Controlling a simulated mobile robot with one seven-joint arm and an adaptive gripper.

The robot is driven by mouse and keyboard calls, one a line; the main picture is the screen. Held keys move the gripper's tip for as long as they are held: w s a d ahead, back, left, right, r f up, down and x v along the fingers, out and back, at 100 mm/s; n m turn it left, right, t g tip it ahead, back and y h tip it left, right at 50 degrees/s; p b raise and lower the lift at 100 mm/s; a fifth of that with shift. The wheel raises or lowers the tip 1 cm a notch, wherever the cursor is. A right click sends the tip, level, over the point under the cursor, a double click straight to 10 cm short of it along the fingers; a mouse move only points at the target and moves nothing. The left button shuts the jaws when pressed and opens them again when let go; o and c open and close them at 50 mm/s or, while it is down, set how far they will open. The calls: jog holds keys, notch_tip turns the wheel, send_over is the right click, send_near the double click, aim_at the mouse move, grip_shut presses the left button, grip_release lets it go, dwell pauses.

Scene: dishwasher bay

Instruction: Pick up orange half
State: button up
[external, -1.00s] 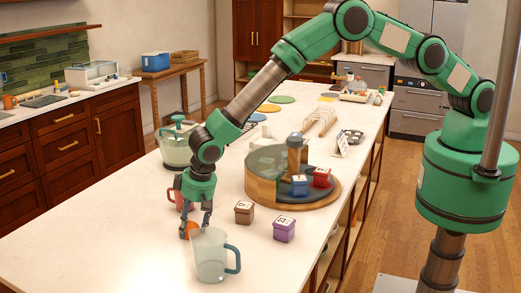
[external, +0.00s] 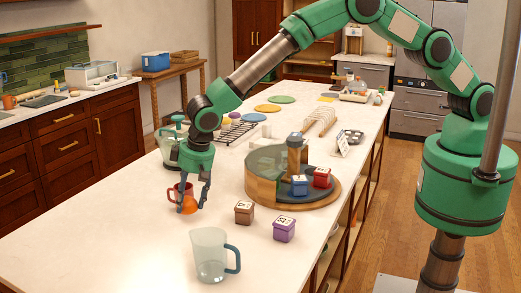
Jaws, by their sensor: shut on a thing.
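The orange half (external: 189,205) is between the fingers of my gripper (external: 193,204), on the left part of the white island. My gripper points down and is shut on it. The orange half seems to be just above the countertop, though the exact gap is hard to tell. A red mug (external: 174,194) stands right behind and to the left of the gripper, partly hidden by it.
A clear pitcher (external: 210,255) with a blue handle stands in front. A brown box (external: 244,212) and a purple box (external: 284,229) are to the right, before a round wooden turntable (external: 318,197). A glass blender-like vessel (external: 170,150) stands behind. The left front countertop is clear.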

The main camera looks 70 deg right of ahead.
jog(key=shift+r, duration=0.55)
